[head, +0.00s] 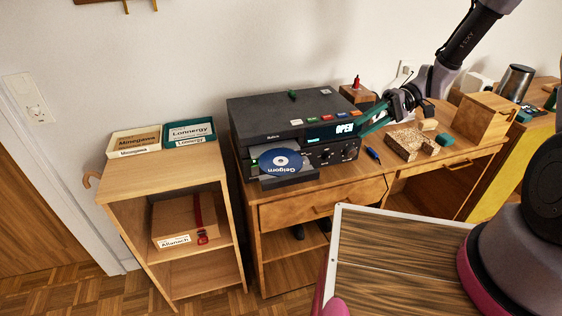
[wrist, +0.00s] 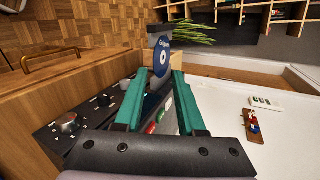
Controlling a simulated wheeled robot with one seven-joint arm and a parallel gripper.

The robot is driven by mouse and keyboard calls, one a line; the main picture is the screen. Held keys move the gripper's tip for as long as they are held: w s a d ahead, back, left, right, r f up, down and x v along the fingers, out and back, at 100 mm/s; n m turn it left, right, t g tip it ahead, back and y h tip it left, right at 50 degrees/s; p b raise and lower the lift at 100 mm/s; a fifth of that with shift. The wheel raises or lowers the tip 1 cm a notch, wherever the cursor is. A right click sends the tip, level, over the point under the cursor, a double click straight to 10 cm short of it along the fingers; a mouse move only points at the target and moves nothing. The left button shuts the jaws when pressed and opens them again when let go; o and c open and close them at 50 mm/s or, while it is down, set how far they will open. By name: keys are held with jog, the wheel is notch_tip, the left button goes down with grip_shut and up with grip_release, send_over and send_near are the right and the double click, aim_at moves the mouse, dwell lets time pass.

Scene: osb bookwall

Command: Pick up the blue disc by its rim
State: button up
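The blue disc (head: 280,162) with white lettering and a pale centre lies in the pulled-out tray (head: 290,179) of a black disc player (head: 290,110). The player's display reads OPEN. In the wrist view the disc (wrist: 162,60) shows beyond my fingertips, partly cut off by the top of the player. My gripper (head: 368,126) is at the player's right end, apart from the disc and to its right. In the wrist view my gripper (wrist: 161,72) has its two teal fingers spread, with nothing held between them.
The player stands on a wooden desk (head: 325,198). Cork-like blocks (head: 406,142), a blue pen (head: 373,155) and a wooden box (head: 483,118) lie to its right. A lower shelf unit (head: 160,178) with two labelled trays stands left. Space above the disc is clear.

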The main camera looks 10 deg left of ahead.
jog(key=s+a+f+g+y, duration=0.1)
jog(key=a+f+y, duration=0.4)
jog(key=f, duration=0.4)
jog(key=x, duration=1.1)
jog(key=shift+a, duration=0.25)
jog(key=shift+s+f, duration=0.1)
jog(key=shift+s, duration=0.05)
grip_shut()
